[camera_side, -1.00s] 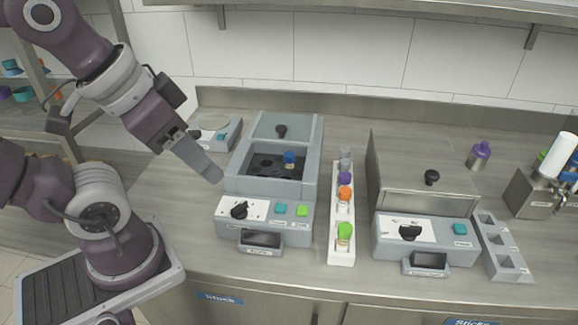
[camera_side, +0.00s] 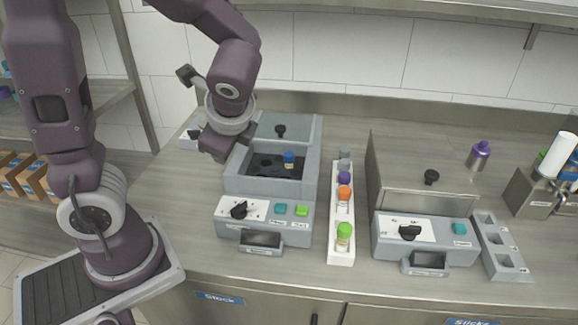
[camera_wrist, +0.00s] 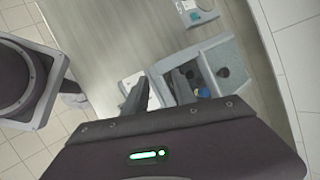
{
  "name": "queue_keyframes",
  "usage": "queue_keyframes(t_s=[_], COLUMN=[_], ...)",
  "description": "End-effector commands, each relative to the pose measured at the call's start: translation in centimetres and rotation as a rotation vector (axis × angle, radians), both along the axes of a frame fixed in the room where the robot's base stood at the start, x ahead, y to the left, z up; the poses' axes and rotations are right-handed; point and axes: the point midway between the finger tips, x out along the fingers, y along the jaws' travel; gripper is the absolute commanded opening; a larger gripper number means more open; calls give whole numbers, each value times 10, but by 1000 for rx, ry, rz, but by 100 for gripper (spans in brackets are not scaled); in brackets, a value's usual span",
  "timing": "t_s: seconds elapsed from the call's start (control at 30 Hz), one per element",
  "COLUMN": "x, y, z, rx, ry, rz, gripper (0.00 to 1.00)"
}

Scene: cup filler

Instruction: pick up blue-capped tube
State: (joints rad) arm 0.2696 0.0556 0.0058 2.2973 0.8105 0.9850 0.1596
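The blue-capped tube (camera_side: 289,159) stands in a hole of the dark rack inside the open left machine (camera_side: 232,183). Its blue cap also shows in the wrist view (camera_wrist: 203,92), right of my fingers. My gripper (camera_wrist: 160,90) is open and empty in the wrist view, with its two dark fingers apart over the machine. In the side view my wrist is above and left of the machine's opening, apart from the tube; the fingertips are hard to make out there.
A white rack (camera_side: 340,253) with orange-, purple-, green- and grey-capped tubes stands right of the machine. The machine's raised walls and black-knobbed lid (camera_side: 280,130) border the opening. A closed second machine (camera_side: 425,240) stands farther right. A small device (camera_wrist: 197,12) lies behind.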

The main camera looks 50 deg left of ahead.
Motion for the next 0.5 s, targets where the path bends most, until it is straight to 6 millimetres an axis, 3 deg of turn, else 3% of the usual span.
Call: queue_keyframes(t_s=[0.1, 0.2, 0.3, 0.4, 0.5], x=[60, 103, 130, 141, 148], y=[6, -2, -14, -20, -12], z=[-34, -63, -85, -97, -103], rx=[291, 474, 588, 636, 645], ry=[219, 345, 418, 448, 452], rz=[-368, -632, -808, -885, -897], gripper=[32, 32, 32, 32, 32])
